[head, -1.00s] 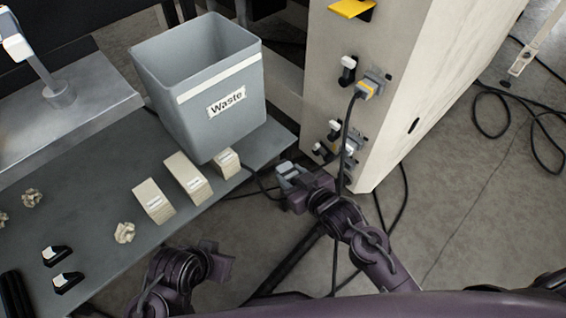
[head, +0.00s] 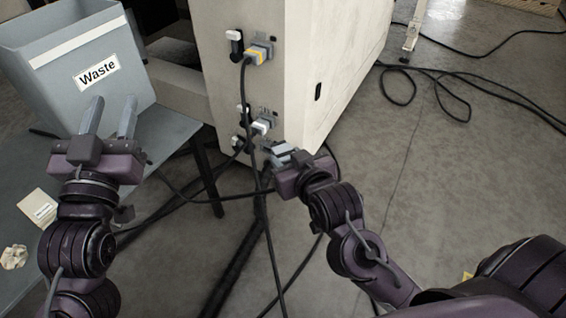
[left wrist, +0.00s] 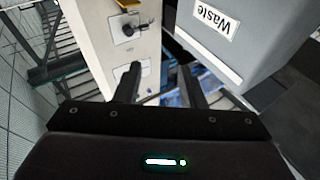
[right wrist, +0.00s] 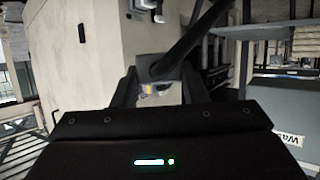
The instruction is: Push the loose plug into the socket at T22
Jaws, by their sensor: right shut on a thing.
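My right gripper (head: 287,155) is in front of the lower cabinet face in the head view, shut on a grey plug (right wrist: 152,66). In the right wrist view the plug sits between the fingers with a thick black cable rising from it. Whether the plug touches a socket is hidden by the gripper. I cannot read the label T22. My left gripper (head: 111,117) is open and empty, in front of the waste bin (head: 70,70).
The cabinet (head: 330,70) has black-and-white switch levers (head: 235,42) beside its sockets. Black cables hang below the sockets across the floor. The grey bench (head: 175,140) is at the left with a kraft-coloured block (head: 37,206).

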